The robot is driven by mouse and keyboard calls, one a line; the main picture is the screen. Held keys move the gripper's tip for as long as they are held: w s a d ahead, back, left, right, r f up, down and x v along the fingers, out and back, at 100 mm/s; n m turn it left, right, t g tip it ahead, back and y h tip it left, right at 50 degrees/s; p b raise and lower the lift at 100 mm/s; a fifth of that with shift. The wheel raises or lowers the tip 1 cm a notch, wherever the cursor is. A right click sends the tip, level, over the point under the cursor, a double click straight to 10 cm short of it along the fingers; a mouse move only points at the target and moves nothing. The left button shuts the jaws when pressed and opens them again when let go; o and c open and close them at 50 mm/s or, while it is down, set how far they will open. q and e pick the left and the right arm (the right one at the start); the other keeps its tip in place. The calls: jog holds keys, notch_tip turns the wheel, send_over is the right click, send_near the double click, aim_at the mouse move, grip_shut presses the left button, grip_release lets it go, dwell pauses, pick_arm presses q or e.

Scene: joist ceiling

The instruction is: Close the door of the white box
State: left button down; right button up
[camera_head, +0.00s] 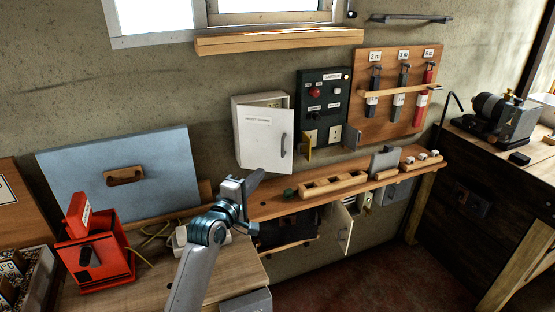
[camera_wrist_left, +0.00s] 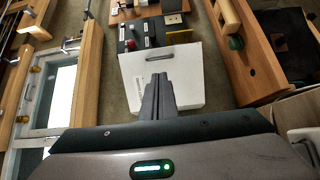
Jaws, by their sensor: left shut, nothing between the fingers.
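The white box (camera_head: 262,99) is mounted on the wall left of a dark switch panel. Its white door (camera_head: 262,135), with a label and a grey handle at the right side, stands ajar, its right side out from the box. My left gripper (camera_head: 257,179) is just below the door in the head view, shut and empty. In the left wrist view the shut fingers (camera_wrist_left: 158,92) point at the white door (camera_wrist_left: 187,72) and overlap its face. I cannot tell whether they touch it. My right gripper is in neither view.
The dark switch panel (camera_head: 324,100) and a wooden tool board (camera_head: 398,92) are on the wall to the right. A wooden shelf (camera_head: 268,207) with blocks runs below. A blue-grey panel (camera_head: 122,178) and a red box (camera_head: 97,255) stand at the left.

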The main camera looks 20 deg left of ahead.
pick_arm(q)
jog(key=shift+w, duration=0.1)
jog(key=p, duration=0.4)
send_near(282, 150)
jog(key=w, duration=0.4)
jog(key=shift+w+d+r, duration=0.25)
jog(key=shift+d, duration=0.1)
jog(key=shift+w+d, duration=0.2)
jog(key=shift+w, duration=0.7)
jog(key=shift+w+d+f, duration=0.1)
